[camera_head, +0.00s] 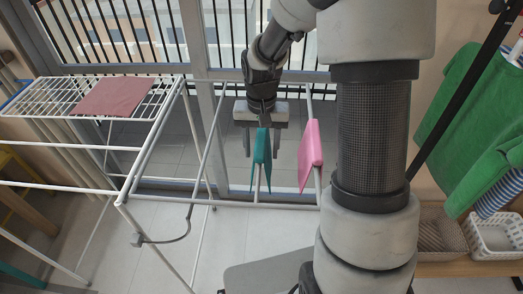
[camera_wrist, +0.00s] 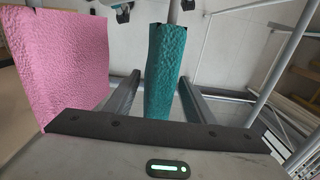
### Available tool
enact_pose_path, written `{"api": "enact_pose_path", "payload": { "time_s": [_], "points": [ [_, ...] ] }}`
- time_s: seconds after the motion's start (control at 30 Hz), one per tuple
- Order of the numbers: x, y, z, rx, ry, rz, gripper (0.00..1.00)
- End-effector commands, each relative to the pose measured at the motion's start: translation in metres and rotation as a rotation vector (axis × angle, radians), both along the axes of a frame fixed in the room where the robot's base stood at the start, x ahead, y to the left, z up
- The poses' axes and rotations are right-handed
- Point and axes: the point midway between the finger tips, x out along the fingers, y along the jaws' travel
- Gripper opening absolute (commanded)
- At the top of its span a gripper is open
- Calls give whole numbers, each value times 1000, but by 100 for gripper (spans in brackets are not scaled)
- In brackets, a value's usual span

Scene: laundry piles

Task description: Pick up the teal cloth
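The teal cloth (camera_head: 261,160) hangs folded over a white bar of the drying rack (camera_head: 215,203). In the wrist view the teal cloth (camera_wrist: 165,70) stands between the two fingers of my gripper (camera_wrist: 160,97), with a visible gap on each side. In the head view my gripper (camera_head: 262,150) is above and around the cloth, pointing down, with its fingers apart. My gripper is open and not closed on anything. Part of the cloth's lower end is hidden behind the gripper body in the wrist view.
A pink cloth (camera_head: 310,157) hangs close to the right of the teal one; it also shows in the wrist view (camera_wrist: 60,60). A dark red cloth (camera_head: 117,97) lies on the rack's left wing. A green cloth (camera_head: 480,125) hangs at right above baskets (camera_head: 493,236).

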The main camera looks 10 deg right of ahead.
Motion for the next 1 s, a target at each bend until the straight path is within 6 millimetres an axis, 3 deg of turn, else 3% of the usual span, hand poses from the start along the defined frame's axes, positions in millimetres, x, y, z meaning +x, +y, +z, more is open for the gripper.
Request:
{"api": "enact_pose_path", "payload": {
  "time_s": [0.03, 0.23, 0.47, 0.67, 0.87, 1.0],
  "points": [
    [0, 0, 0, 0, 0, 0, 40],
    [0, 0, 0, 0, -1, 0, 8],
    [0, 0, 1, 0, -1, 0, 8],
    [1, 0, 15, -1, -4, 1, 8],
    [2, 0, 49, -1, -5, -1, 8],
    [2, 0, 82, -2, -7, 0, 8]
  ]
}}
